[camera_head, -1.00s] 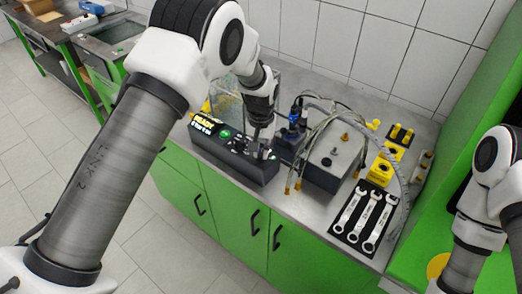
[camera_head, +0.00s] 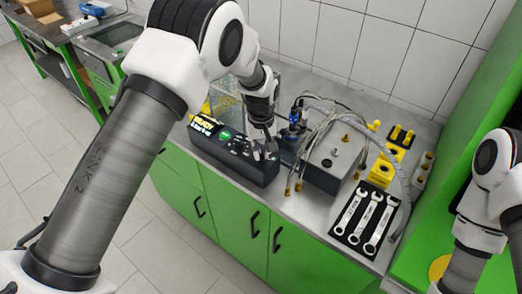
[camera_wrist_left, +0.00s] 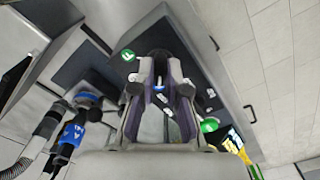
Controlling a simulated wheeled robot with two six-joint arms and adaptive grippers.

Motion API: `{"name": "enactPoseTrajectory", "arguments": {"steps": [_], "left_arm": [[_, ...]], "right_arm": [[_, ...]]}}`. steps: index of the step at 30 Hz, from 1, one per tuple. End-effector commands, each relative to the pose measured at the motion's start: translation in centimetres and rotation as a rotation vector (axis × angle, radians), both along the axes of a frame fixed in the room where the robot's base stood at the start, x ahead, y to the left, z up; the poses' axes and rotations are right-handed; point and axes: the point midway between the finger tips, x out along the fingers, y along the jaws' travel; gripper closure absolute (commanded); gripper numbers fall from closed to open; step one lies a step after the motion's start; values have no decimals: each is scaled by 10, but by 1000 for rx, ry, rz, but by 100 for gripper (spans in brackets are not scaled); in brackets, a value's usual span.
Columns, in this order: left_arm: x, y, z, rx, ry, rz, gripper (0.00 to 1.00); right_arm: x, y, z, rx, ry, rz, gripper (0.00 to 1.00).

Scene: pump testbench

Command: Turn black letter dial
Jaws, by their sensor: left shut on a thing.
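The black control box (camera_head: 222,157) with a lit display (camera_head: 206,123) and a green button (camera_head: 226,134) stands on the bench. My left gripper (camera_head: 264,154) points down at the box's right end. In the left wrist view, my left gripper (camera_wrist_left: 159,72) has its fingers on either side of a small dark dial (camera_wrist_left: 159,57) and is shut on it. Fingers hide most of the dial, and I cannot read a letter on it.
A grey pump unit (camera_head: 330,165) with hoses and a blue fitting (camera_head: 293,117) stands right of the box. Wrenches (camera_head: 367,215) lie on a black mat, with yellow blocks (camera_head: 381,172) behind. Green cabinets (camera_head: 231,205) are below.

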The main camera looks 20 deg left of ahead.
Motion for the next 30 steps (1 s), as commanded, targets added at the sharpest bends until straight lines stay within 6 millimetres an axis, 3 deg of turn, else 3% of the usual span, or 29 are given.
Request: {"name": "enactPoseTrajectory", "arguments": {"steps": [6,7,8,9,20,23,30], "left_arm": [[-1,0,-1,0,4,2,100],[-1,0,-1,0,4,2,76],[-1,0,-1,0,4,2,65],[-1,0,-1,0,4,1,61],[0,0,7,0,0,0,61],[1,0,24,-1,-3,0,61],[1,0,85,0,-1,0,61]], "right_arm": [[0,0,0,0,0,0,60],[0,0,0,0,0,0,60],[0,0,0,0,0,0,60],[0,0,0,0,0,0,60],[0,0,0,0,0,0,60],[0,0,0,0,0,0,60],[0,0,0,0,0,0,60]]}}
